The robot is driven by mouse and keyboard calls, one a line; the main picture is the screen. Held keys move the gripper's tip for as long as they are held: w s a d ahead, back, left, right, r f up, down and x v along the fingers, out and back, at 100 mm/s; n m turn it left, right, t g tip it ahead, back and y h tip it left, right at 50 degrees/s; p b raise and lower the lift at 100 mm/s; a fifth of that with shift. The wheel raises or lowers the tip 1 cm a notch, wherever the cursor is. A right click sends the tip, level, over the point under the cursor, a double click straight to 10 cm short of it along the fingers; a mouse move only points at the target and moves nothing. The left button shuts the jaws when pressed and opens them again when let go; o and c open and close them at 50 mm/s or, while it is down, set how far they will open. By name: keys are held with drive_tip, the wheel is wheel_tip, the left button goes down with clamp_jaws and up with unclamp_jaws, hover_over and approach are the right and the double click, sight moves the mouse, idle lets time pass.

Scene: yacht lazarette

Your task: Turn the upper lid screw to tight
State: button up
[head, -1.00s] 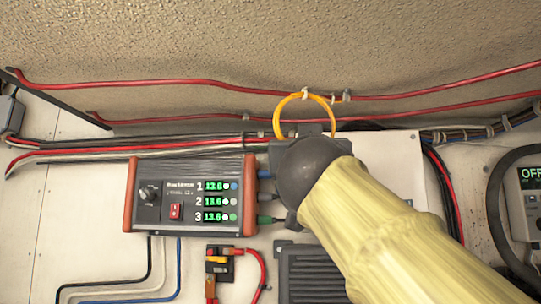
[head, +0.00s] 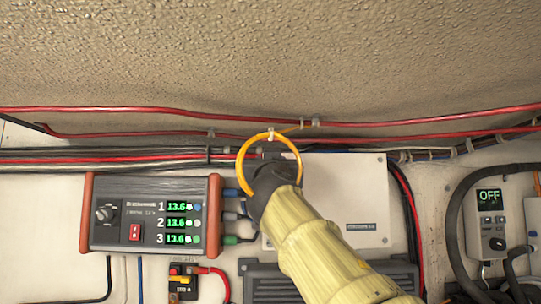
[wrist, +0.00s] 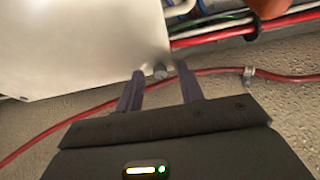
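A white box (head: 340,190) with a small label is fixed to the wall. A small, round, grey lid screw (wrist: 160,72) shows at a corner of the white lid (wrist: 80,45) in the wrist view. My gripper (wrist: 158,82) has its two dark fingers apart, one on each side of the screw. A gap shows between the fingers and the screw, and I see no clear contact. Its depth relative to the screw is hard to tell. In the head view, my arm and wrist cover the box's upper left corner and hide the screw and fingertips.
A charger (head: 150,213) with green readouts is left of the box. Red cables (head: 400,118) run above it. A dark finned unit (head: 390,275) lies below. An OFF display panel (head: 489,225) and thick black hose are at right. An orange ring (head: 297,155) surrounds my wrist in view.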

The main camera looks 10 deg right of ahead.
clamp_jaws()
drive_tip(key=shift+a+m+b, duration=0.1)
drive_tip(key=shift+m+b, duration=0.4)
drive_tip(key=shift+b, duration=0.15)
drive_tip(key=shift+a+m+g+h+b, duration=0.1)
drive_tip(key=shift+m+g+h+b, duration=0.3)
drive_tip(key=shift+m+h+b, duration=0.7)
drive_tip(key=shift+r+m+p, duration=0.1)
drive_tip(key=shift+m+p, duration=0.2)
drive_tip(key=shift+m, duration=0.3)
unclamp_jaws()
